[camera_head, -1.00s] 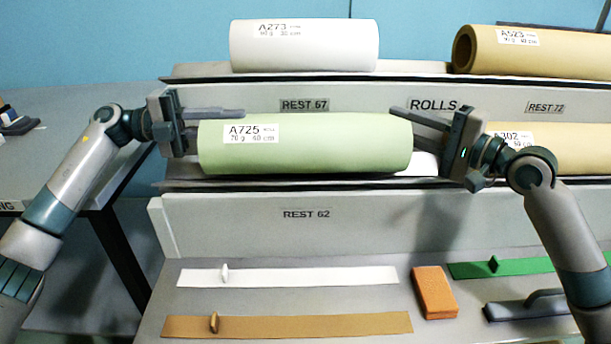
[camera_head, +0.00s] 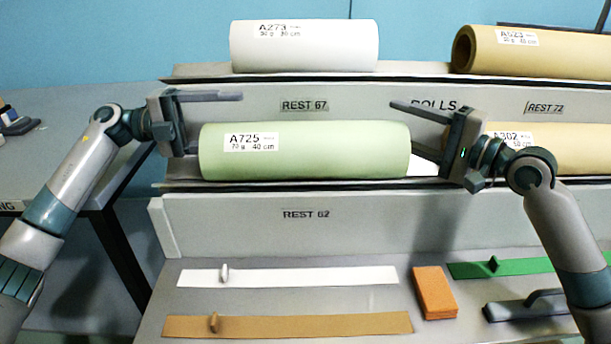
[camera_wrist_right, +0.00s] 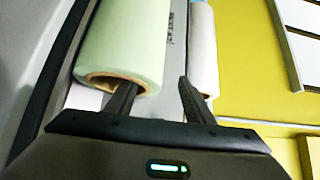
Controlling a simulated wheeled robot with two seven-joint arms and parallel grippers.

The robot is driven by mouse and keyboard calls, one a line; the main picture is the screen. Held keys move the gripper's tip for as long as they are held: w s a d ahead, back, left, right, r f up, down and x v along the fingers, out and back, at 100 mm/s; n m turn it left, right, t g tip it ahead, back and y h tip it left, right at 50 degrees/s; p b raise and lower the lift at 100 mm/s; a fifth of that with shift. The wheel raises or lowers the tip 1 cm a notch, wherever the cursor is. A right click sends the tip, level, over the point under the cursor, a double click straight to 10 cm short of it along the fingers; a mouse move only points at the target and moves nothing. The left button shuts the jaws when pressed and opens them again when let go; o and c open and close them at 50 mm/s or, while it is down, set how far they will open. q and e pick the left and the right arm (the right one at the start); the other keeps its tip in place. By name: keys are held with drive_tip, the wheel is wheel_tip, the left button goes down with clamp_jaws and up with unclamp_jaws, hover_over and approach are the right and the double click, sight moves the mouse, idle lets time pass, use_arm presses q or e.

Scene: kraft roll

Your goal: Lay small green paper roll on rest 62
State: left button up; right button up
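The small green paper roll (camera_head: 310,158), labelled A725, lies level on the middle ledge (camera_head: 172,184), above the REST 62 sign (camera_head: 306,214). My left gripper (camera_head: 212,122) is at its left end, open, with one finger above the roll and the other at the end, mostly hidden. My right gripper (camera_head: 408,128) is open at the right end. In the right wrist view, one finger of the right gripper (camera_wrist_right: 155,98) reaches the open core of the green roll (camera_wrist_right: 122,45); the other stands clear beside it.
A white roll (camera_head: 304,46) and a brown roll (camera_head: 540,52) lie on the upper ledge. Another brown roll (camera_head: 550,150) is right of my right gripper. Strips, an orange block (camera_head: 434,292) and a grey handled tool (camera_head: 525,305) lie on the lower surface.

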drive_tip(key=shift+r, duration=0.25)
use_arm(q)
drive_tip(key=a, duration=1.2)
drive_tip(key=shift+f, duration=0.15)
use_arm(e)
drive_tip(key=shift+d, duration=0.1)
drive_tip(key=o, duration=0.9)
use_arm(q)
drive_tip(key=shift+s, duration=0.1)
use_arm(e)
drive_tip(key=shift+f, duration=0.1)
drive_tip(key=shift+s, duration=0.1)
